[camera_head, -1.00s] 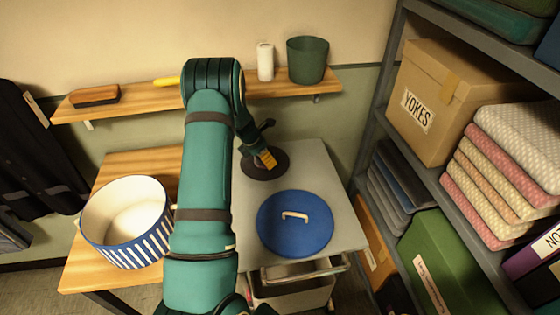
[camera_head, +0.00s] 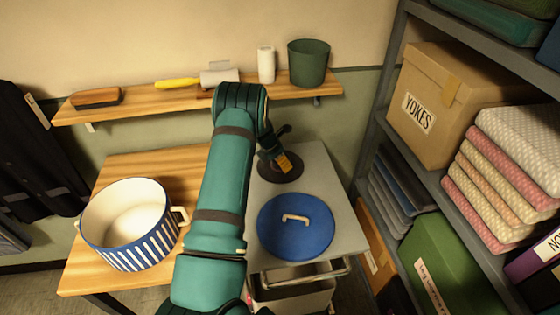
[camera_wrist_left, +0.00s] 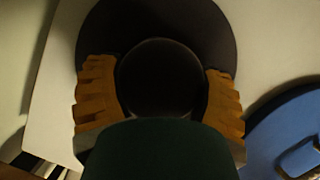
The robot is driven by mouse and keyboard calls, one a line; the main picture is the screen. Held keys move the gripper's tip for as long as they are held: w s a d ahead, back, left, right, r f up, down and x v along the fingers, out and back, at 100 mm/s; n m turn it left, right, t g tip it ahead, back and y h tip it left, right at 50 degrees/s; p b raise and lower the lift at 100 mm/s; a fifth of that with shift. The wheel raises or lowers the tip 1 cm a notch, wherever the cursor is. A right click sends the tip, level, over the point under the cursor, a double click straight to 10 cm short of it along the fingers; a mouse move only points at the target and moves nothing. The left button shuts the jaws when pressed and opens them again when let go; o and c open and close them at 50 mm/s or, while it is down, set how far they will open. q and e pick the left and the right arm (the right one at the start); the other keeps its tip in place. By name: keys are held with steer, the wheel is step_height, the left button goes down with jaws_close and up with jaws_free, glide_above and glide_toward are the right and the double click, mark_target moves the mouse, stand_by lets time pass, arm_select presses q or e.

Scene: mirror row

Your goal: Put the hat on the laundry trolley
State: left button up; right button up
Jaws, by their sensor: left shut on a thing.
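The hat (camera_head: 286,179) is dark, with a round brim and crown. It is over the back part of the laundry trolley's grey top (camera_head: 335,205), behind the blue lid. My left gripper (camera_head: 283,162) comes down from above and is shut on the hat. In the left wrist view the orange fingers (camera_wrist_left: 160,70) are on either side of the hat's crown (camera_wrist_left: 160,85), with the brim beyond. The pale trolley top (camera_wrist_left: 62,85) shows around the brim. I cannot tell whether the brim touches it. My right gripper is not in view.
A blue lid (camera_head: 295,238) lies on the trolley's front part. A striped pot (camera_head: 130,240) stands on the wooden table (camera_head: 85,275) at left. A wall shelf (camera_head: 145,107) behind holds a brush, roller, white cylinder and green bin (camera_head: 308,64). A loaded rack (camera_head: 372,120) stands at right.

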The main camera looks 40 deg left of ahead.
arm_select(q)
steer(key=o, duration=1.2)
steer(key=shift+r, duration=0.1)
steer(key=shift+s+r, duration=0.1)
steer(key=shift+r, duration=0.25)
steer(key=p+v, duration=0.1)
steer(key=v, duration=0.4)
steer(key=s+a, duration=0.1)
steer(key=s, duration=0.2)
steer(key=s+a, duration=0.1)
steer(key=s, duration=0.3)
steer(key=s+a+b, duration=0.1)
steer(key=s, duration=0.3)
steer(key=shift+s+a+f, duration=0.15)
steer(key=shift+s+f, duration=0.05)
steer(key=shift+f, duration=0.15)
